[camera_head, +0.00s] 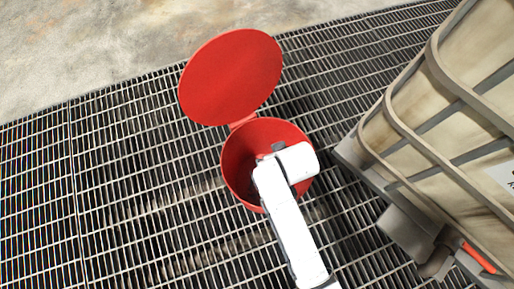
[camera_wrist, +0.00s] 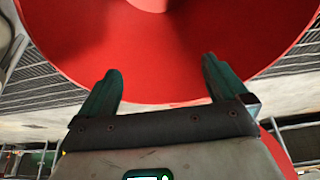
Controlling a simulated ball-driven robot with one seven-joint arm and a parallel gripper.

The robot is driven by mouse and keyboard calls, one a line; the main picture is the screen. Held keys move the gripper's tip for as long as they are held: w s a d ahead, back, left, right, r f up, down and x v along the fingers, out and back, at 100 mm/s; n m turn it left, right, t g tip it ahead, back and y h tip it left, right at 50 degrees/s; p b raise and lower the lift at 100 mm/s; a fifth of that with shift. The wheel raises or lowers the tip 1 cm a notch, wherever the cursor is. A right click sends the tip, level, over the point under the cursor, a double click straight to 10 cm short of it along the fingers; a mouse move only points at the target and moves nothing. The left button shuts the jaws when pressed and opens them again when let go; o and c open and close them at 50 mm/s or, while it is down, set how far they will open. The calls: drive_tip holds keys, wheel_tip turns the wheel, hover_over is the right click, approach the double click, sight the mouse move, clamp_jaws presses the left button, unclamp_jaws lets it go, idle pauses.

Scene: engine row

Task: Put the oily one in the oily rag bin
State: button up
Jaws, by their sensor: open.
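The red bin (camera_head: 236,160) stands on the grating in the head view with its round red lid (camera_head: 231,77) tipped open at the back. My white arm reaches over the bin's mouth, and its wrist covers the right part of the opening. My gripper (camera_wrist: 160,84) is open in the wrist view, with its two dark green fingers apart and nothing between them. A curved red surface (camera_wrist: 160,55) fills the view beyond the fingers; I cannot tell which part of the bin it is. No rag shows in either view. The bin's floor is mostly shadowed or hidden.
A large caged tank (camera_head: 430,110) with a grey frame stands close to the right of the bin. Metal grating (camera_head: 110,190) spreads to the left and front and is clear. Bare concrete (camera_head: 80,50) lies behind the grating.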

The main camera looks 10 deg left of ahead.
drive_tip(key=p+v, duration=0.4)
drive_tip(key=v, duration=0.6)
drive_tip(key=shift+d+r, duration=0.1)
